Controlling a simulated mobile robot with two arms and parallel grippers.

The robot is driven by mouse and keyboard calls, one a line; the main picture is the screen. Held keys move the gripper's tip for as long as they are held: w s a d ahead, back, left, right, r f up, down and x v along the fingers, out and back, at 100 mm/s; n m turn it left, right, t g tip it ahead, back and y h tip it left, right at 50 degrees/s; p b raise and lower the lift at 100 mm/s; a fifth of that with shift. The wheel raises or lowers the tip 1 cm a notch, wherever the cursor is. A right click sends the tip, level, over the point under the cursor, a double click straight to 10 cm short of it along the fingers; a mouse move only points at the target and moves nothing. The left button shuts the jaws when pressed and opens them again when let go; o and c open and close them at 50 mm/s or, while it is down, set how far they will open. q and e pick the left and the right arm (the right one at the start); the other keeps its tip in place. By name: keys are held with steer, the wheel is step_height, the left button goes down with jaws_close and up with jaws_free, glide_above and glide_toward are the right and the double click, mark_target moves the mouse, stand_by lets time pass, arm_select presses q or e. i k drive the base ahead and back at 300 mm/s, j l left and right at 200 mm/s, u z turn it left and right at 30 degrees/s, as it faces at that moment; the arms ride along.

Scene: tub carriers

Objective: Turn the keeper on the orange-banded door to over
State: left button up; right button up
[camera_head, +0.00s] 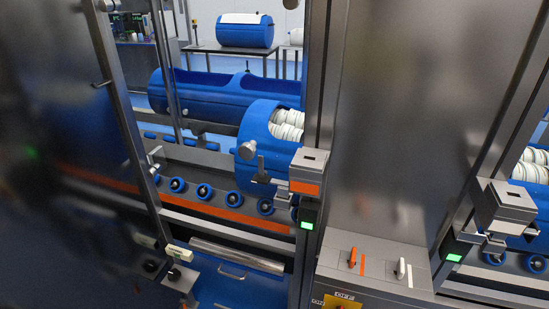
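A grey metal lock box with an orange band (305,187) sits on the upright post at the middle of the head view. A dark keeper lever (262,172) sticks out to the left of this box; its exact turn is hard to tell at this size. A long orange band (215,213) runs low across the opening left of the post. A second grey lock box (503,207) without orange stands at the right, with a small lever (488,242) beside it. Neither of my grippers shows in the head view.
Behind the opening are a blue tub (256,128) with white contents and blue rollers (204,191). A metal bar (237,257) crosses low left. Green lights (307,225) show under the boxes.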

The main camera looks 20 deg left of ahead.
mark_target(262, 177)
steer(key=i+u, duration=0.1)
steer(key=u, duration=0.3)
steer(key=i+j+u, duration=0.1)
steer(key=u, duration=0.65)
steer(key=i+u, duration=0.15)
steer(key=u, duration=0.25)
steer(key=i+l, duration=0.2)
